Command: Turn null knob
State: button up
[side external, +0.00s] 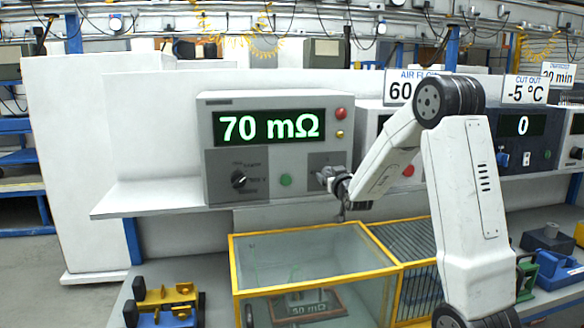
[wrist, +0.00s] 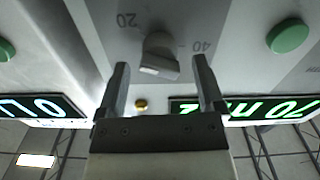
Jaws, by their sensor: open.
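The null knob (wrist: 158,58) is a grey knob on a grey panel with the marks 20 and 40, seen upside down in the wrist view. My gripper (wrist: 161,65) is open, with one finger on each side of the knob in that view. I cannot tell whether the fingers touch it. In the side view my gripper (side external: 326,177) is at the small right-hand panel (side external: 338,158) of the grey meter (side external: 207,127) and hides the knob there. The meter's display (side external: 268,127) reads 70 mΩ in green.
The meter also has a black selector knob (side external: 238,180), a green button (side external: 286,180), a red button (side external: 341,114) and a yellow one (side external: 340,134). A yellow-framed glass box (side external: 315,248) stands below the shelf. Other instruments stand to the right.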

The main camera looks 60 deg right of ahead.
jog(key=shift+w+d, duration=0.45)
grip_shut()
jog(key=shift+m, duration=0.3)
jog(key=shift+m, duration=2.2)
